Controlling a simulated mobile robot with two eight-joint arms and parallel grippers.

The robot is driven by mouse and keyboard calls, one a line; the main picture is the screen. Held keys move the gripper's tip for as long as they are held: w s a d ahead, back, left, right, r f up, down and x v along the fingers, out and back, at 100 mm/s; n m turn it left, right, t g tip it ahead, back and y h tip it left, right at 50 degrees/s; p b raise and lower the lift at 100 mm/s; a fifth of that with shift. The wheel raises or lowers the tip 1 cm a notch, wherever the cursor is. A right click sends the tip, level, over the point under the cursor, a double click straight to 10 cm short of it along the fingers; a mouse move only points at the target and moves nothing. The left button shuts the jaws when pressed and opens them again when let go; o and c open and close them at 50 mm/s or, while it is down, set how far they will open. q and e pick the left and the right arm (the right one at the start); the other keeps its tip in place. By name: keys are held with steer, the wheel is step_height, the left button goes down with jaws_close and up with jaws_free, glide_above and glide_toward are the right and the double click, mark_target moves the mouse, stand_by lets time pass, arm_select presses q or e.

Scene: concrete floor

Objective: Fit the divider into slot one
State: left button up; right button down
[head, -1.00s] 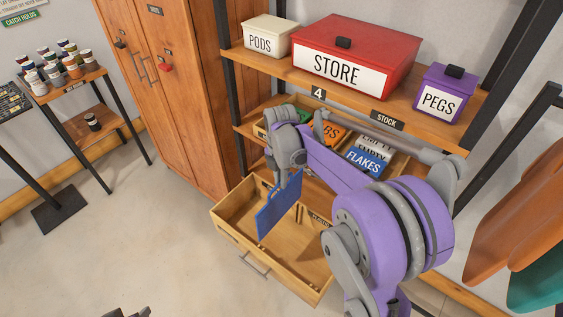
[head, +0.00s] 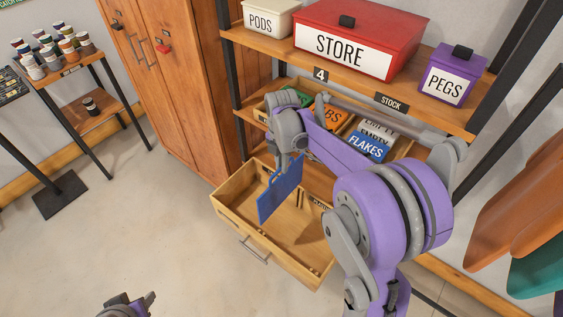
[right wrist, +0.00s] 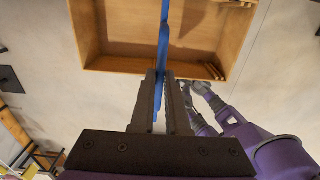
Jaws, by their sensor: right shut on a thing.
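The divider (head: 281,191) is a flat blue panel. My right gripper (head: 290,157) is shut on its upper edge and holds it upright over the open wooden drawer (head: 236,223). In the right wrist view the fingers (right wrist: 160,80) pinch the blue divider (right wrist: 164,38), seen edge-on, with the drawer (right wrist: 92,62) beyond. Small slotted wooden strips show on the drawer's inner walls. I cannot tell which is slot one, nor whether the divider's lower edge touches the drawer. My left gripper (head: 138,304) is at the bottom edge of the head view, away from the drawer, apparently open.
Above the drawer, a shelf bears a white PODS box (head: 272,19), a red STORE box (head: 358,38) and a purple PEGS box (head: 450,75). Packets, including blue FLAKES (head: 368,146), lie in a tray below. A wooden cabinet (head: 175,90) stands left. The floor in front is clear.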

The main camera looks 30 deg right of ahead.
steer(key=b, duration=0.2)
glide_above(282, 196)
steer(key=shift+w+d+f, duration=0.1)
steer(key=shift+f, duration=0.95)
steer(key=shift+w+f, duration=0.1)
steer(key=shift+f, duration=0.9)
arm_select(q)
steer(key=f, duration=0.1)
steer(key=s+f, duration=0.1)
steer(key=f, duration=0.1)
steer(key=shift+s+f, duration=0.1)
steer(key=shift+s, duration=0.1)
arm_select(e)
steer(key=shift+w, duration=0.1)
arm_select(q)
steer(key=shift+s+f, duration=0.1)
steer(key=shift+f, duration=0.15)
steer(key=shift+s+f+b, duration=0.2)
steer(key=shift+f+b, duration=0.4)
steer(key=shift+f, duration=0.1)
steer(key=shift+s+f+b, duration=0.2)
steer(key=shift+f+b, duration=0.35)
steer(key=shift+f, duration=0.1)
arm_select(e)
steer(key=shift+f, duration=1.75)
